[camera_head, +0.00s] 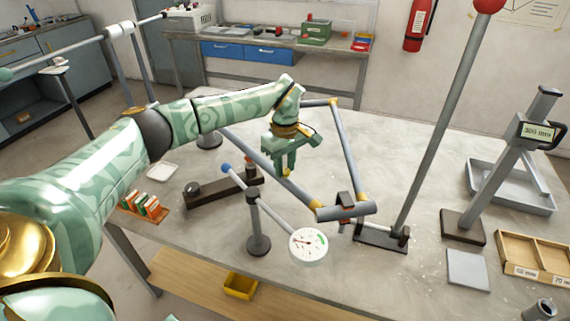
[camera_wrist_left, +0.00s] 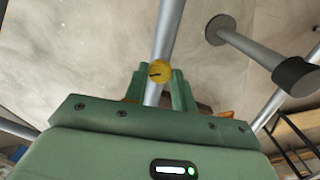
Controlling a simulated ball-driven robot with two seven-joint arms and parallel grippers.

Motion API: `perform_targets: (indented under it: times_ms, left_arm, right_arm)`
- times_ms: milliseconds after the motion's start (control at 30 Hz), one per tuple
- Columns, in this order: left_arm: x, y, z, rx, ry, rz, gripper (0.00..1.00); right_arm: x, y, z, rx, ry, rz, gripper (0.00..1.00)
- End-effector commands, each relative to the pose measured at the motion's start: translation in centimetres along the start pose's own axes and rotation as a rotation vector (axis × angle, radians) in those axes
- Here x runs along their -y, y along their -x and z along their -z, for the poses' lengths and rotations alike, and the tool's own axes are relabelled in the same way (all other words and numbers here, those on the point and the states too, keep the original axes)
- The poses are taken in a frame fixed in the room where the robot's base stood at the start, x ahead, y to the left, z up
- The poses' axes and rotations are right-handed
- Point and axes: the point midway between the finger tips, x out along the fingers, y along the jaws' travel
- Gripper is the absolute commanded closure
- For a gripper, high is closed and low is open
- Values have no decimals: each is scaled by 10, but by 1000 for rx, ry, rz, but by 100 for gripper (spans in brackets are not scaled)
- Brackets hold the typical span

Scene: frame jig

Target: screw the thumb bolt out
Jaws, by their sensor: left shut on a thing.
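The thumb bolt (camera_wrist_left: 159,72) is a round yellow knob with a dark mark across its face, in front of a grey tube in the left wrist view. My left gripper (camera_wrist_left: 160,88) is shut on it, a green finger on each side. In the head view my left gripper (camera_head: 281,170) points down over the sloping tube of the grey frame (camera_head: 299,192), and a bit of yellow shows at its fingertips. The bolt's shank is hidden. My right gripper is in neither view.
A tall red-topped pole (camera_head: 443,120) rises at right. A wooden tray (camera_head: 521,256) and grey plate (camera_head: 468,269) lie at the right. The table's back middle is clear.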

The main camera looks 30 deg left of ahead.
Motion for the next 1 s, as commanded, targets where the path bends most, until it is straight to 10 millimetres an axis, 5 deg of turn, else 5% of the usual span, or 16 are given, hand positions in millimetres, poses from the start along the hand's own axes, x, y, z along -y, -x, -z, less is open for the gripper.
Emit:
perform_targets:
  times_ms: [367, 1000]
  left_arm:
    - [0, 5, 0, 0, 142, -1, 97]
    - [-1, 4, 0, 1, 729, -2, 97]
  right_arm:
    - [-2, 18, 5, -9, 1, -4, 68]
    - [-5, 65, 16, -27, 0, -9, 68]
